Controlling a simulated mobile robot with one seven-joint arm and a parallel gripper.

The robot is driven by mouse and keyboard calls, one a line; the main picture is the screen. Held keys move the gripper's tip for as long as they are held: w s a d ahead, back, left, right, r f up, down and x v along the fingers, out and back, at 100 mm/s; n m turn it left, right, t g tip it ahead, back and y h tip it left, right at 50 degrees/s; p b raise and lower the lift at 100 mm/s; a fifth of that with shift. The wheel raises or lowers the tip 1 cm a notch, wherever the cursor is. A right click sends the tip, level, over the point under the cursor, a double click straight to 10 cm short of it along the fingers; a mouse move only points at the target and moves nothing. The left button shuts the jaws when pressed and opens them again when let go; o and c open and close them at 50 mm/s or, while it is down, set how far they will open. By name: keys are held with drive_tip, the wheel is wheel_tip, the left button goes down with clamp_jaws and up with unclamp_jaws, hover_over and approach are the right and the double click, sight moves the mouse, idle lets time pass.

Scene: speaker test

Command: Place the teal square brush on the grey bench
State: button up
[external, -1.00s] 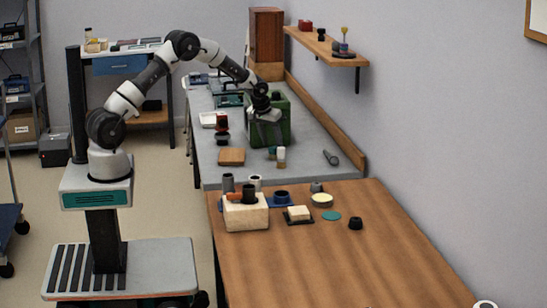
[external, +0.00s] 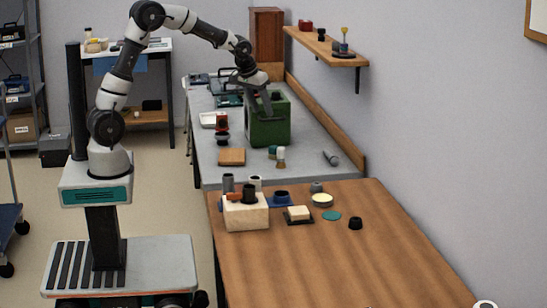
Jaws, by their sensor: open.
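The grey bench (external: 207,172) runs along the right wall behind the wooden table. A small teal-topped item (external: 272,152), which may be the teal square brush, stands on the bench near its front, beside a white-topped, tan item (external: 281,158). Its exact shape is too small to tell. My gripper (external: 262,103) is open over the bench, in front of the upper part of a green box (external: 270,128). It is above and apart from the teal-topped item, and I see nothing held in it.
A wooden block (external: 231,157), a red and black item (external: 222,128) and a grey microphone-like item (external: 331,158) are on the bench. A wall shelf (external: 330,50) is at right.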

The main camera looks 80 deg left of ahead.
drive_tip(key=s+d+r+m, duration=0.2)
drive_tip(key=s+d+r, duration=0.6)
drive_tip(key=d, duration=0.1)
drive_tip(key=s+d+m+t+h, duration=0.1)
drive_tip(key=s+d+m, duration=0.1)
drive_tip(key=s+d, duration=0.4)
drive_tip(key=s+d+m+h, duration=0.1)
drive_tip(key=s+d+m, duration=0.2)
drive_tip(key=s+d, duration=0.4)
drive_tip(key=s, duration=0.7)
drive_tip(key=shift+d+r+t+h, duration=0.2)
drive_tip(key=shift+r+t+h, duration=0.1)
drive_tip(key=shift+t, duration=0.1)
drive_tip(key=shift+s+r, duration=0.1)
drive_tip(key=shift+r, duration=0.05)
wheel_tip(320, 180, up, 17)
drive_tip(key=p, duration=1.7)
drive_tip(key=shift+r+p, duration=0.2)
drive_tip(key=shift+p, duration=0.1)
